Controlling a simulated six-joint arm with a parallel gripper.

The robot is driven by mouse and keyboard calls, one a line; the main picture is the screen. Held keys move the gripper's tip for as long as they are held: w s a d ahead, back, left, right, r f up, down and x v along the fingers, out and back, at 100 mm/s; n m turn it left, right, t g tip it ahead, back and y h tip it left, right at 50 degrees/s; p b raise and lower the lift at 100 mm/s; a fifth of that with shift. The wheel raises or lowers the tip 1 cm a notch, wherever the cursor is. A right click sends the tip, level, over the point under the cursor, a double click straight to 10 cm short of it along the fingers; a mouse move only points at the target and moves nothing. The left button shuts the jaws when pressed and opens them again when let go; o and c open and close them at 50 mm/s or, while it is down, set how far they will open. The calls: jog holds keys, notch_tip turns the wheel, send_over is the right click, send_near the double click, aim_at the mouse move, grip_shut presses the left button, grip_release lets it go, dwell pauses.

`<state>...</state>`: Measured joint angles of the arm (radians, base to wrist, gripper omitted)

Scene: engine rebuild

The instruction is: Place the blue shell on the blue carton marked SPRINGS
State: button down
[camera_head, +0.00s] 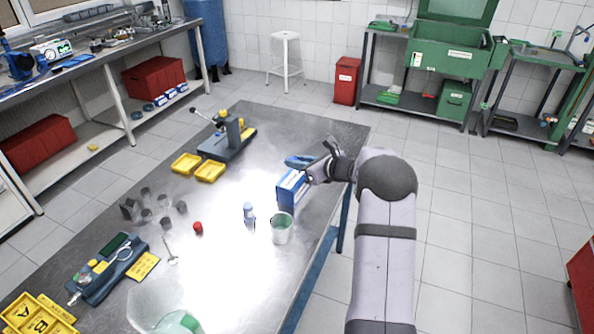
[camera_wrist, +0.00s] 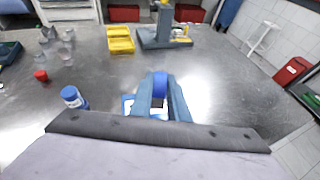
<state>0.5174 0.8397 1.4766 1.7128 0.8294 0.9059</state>
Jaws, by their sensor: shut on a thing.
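The blue shell (camera_wrist: 160,84) is between the two fingers of my gripper (camera_wrist: 161,92) in the wrist view. In the head view my gripper (camera_head: 314,166) is shut on it at the right side of the metal table, and the blue shape at its tip is small. The blue carton (camera_head: 291,190), with a white label face, stands upright on the table just below my gripper. A strip of it shows in the wrist view (camera_wrist: 128,104) beside and under the fingers. I cannot tell whether the shell touches the carton top. The marking is too small to read.
A clear green-tinted cup (camera_head: 282,229) stands in front of the carton, with a blue-and-white bottle (camera_head: 249,212) to its left. A red cap (camera_head: 198,228), yellow trays (camera_head: 210,171) and a grey fixture (camera_head: 228,143) are farther left. The table's right edge is close to the carton.

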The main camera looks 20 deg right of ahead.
aim_at(297, 179)
jog(key=shift+f+p, duration=0.55)
jog(key=shift+f, duration=1.3)
jog(key=shift+f, duration=0.2)
jog(key=c, duration=1.7)
grip_release()
jog(key=shift+r, duration=0.2)
